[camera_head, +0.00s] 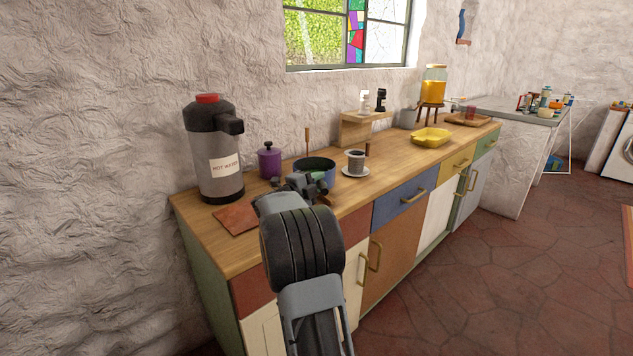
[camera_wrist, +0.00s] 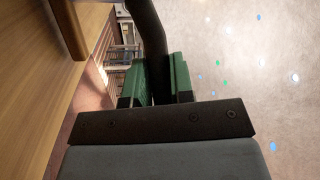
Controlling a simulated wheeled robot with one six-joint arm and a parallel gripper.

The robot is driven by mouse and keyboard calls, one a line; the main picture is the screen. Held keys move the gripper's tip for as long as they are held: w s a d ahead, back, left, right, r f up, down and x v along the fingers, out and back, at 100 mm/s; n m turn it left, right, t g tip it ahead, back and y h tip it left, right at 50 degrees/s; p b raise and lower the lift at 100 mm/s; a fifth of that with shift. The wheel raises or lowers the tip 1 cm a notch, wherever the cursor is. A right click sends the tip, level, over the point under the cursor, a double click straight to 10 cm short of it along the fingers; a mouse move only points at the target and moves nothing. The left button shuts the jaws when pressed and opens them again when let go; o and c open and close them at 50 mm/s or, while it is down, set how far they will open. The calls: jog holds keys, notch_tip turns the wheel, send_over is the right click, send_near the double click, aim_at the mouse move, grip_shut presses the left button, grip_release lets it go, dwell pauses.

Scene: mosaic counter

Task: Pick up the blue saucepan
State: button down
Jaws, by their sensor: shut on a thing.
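The blue saucepan (camera_head: 329,173) is on or just above the wooden counter in the head view, behind my gripper. Its dark interior shows from above, and my arm hides its near side. My gripper (camera_head: 317,187) reaches its near edge. In the wrist view my gripper (camera_wrist: 158,82) has green finger pads closed around a dark, bar-like piece, apparently the saucepan's handle (camera_wrist: 148,30). The pan's body is not clear in that view. I cannot tell whether its base touches the counter.
A hot water dispenser (camera_head: 215,155), a reddish-brown board (camera_head: 236,219) and a purple pot (camera_head: 269,162) are left of the saucepan. A cup on a saucer (camera_head: 355,164) stands close on its right. A yellow tray (camera_head: 430,138) is farther right.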

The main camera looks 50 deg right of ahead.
jog(key=shift+r, duration=0.25)
jog(key=shift+r, duration=0.6)
notch_tip(320, 180, up, 2)
jog(key=shift+p, duration=0.4)
jog(key=s+r, duration=0.1)
jog(key=s+a+r, duration=0.1)
jog(key=s+r, duration=0.2)
jog(key=r, duration=0.1)
jog(key=shift+s+a+r+p, duration=0.2)
jog(key=shift+a+r+p, duration=0.05)
jog(key=shift+a+p, duration=0.15)
jog(key=s+a+r, duration=0.3)
jog(key=s+r, duration=0.1)
jog(key=s, duration=0.4)
jog(key=shift+s+a, duration=0.2)
jog(key=shift+s, duration=0.15)
